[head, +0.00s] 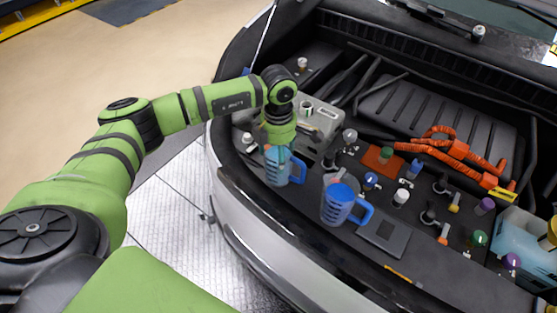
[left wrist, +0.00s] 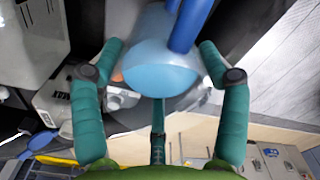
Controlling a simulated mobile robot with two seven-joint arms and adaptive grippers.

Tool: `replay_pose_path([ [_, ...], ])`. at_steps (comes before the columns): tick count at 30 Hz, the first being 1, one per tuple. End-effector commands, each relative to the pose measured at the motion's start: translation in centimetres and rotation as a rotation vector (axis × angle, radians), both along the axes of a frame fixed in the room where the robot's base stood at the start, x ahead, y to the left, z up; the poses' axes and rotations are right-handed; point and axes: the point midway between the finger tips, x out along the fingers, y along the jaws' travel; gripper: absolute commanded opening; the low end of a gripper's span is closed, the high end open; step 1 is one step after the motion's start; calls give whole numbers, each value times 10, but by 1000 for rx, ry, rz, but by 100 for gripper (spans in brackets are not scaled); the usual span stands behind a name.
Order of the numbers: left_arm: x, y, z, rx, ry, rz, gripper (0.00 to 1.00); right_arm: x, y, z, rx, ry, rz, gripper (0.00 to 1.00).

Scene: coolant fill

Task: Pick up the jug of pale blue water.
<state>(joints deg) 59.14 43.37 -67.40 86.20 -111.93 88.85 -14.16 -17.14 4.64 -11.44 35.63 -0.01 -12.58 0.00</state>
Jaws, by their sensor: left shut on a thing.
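The jug of pale blue water (head: 276,174) is a clear jug with a blue handle, at the front left of the car's open engine bay. My left gripper (head: 280,148) comes down on it from above and is shut on it. In the left wrist view the gripper's green fingers (left wrist: 162,82) stand on either side of the jug (left wrist: 150,75), with the blue handle at the upper right. I cannot tell whether the jug's base touches the surface below. My right gripper is not in view.
A second jug (head: 337,204), with darker blue contents and a blue handle, stands close by on the right. Several small capped bottles, orange cables (head: 450,150) and a pale blue tank (head: 525,250) lie further right. The car's white front edge (head: 270,235) runs below.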

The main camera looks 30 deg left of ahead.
Motion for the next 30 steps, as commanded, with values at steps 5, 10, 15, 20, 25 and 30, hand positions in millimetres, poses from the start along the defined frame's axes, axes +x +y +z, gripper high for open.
replay_pose_path([
  [5,0,-1,1,-2,-2,-1,19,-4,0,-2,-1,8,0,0],
  [10,1,-1,12,-4,-5,-1,19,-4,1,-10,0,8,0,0],
  [15,2,-1,37,-3,-10,-2,19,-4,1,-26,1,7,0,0],
  [20,24,-28,57,-5,-8,-4,19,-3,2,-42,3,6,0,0],
  [25,47,-55,79,-3,-6,-3,19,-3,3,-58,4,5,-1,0],
  [30,63,-74,96,-3,-3,-1,19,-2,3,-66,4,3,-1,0],
])
